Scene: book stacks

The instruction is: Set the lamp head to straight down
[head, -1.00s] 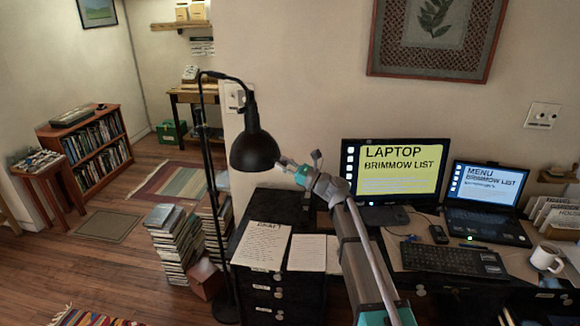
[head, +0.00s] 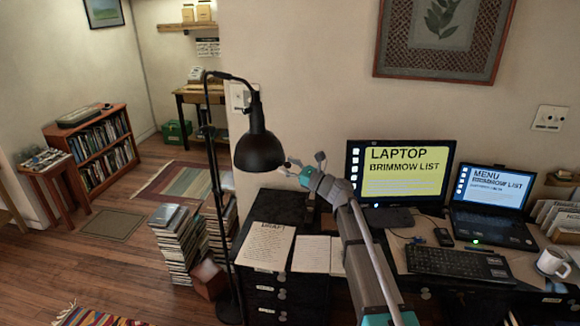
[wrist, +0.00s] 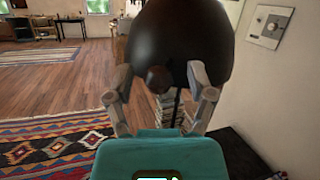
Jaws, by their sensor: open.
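The black lamp head (head: 259,149) hangs from the curved arm of a tall black floor lamp. Its opening faces downward with a slight tilt. My gripper (head: 304,163) is just to the right of the lamp head's lower rim, with its fingers spread apart. In the wrist view the dark lamp head (wrist: 180,45) fills the top middle, and the open fingers of my gripper (wrist: 162,85) stand on either side of its lower part. A small round knob (wrist: 158,79) on the lamp head shows between the fingers. I cannot tell whether either finger touches it.
A black drawer unit with paper sheets (head: 264,246) stands below the lamp head. A monitor (head: 400,175) and a laptop (head: 492,195) are on the desk at right. Stacked books (head: 178,240) stand left of the lamp pole. Open wood floor lies farther left.

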